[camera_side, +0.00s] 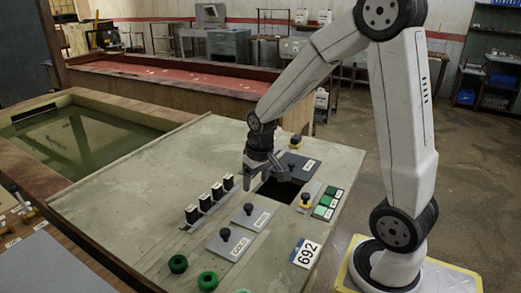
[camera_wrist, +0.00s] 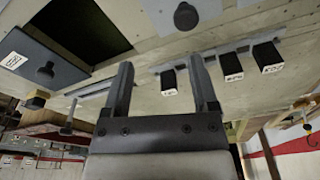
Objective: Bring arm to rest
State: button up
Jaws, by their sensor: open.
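My gripper (camera_side: 268,181) hangs above the table panel near a dark square opening, its fingers spread with nothing held. In the wrist view my gripper (camera_wrist: 161,62) shows two parted fingers. Several black blocks (camera_side: 205,203) stand in a row on a narrow rail to the left of my gripper in the side view. In the wrist view one black block with a white face (camera_wrist: 169,82) shows between the fingers, standing on the rail beyond them. Two more blocks (camera_wrist: 231,66) show to the right. How high my gripper is above the panel is hard to tell.
The dark opening (camera_side: 279,191) has a grey knobbed plate (camera_side: 300,166) behind it. Two more knobbed plates (camera_side: 231,243) lie in front. Green rings (camera_side: 178,264), a 692 sign (camera_side: 306,254) and green tiles (camera_side: 326,205) are nearby. The panel's back left is clear.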

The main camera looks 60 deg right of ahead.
jog(key=s+a+n, duration=0.1)
jog(key=s+a, duration=0.1)
jog(key=a, duration=0.1)
jog(key=s+a+f+n, duration=0.1)
jog(key=s+a, duration=0.1)
jog(key=a, duration=0.2)
jog(key=s+a+n+t, duration=0.1)
jog(key=s+a, duration=0.1)
jog(key=a, duration=0.1)
jog(key=shift+a+f, duration=0.15)
jog(key=shift+f, duration=0.2)
jog(key=shift+s+a+f+n, duration=0.1)
jog(key=shift+s+a+n, duration=0.2)
jog(key=shift+s, duration=0.05)
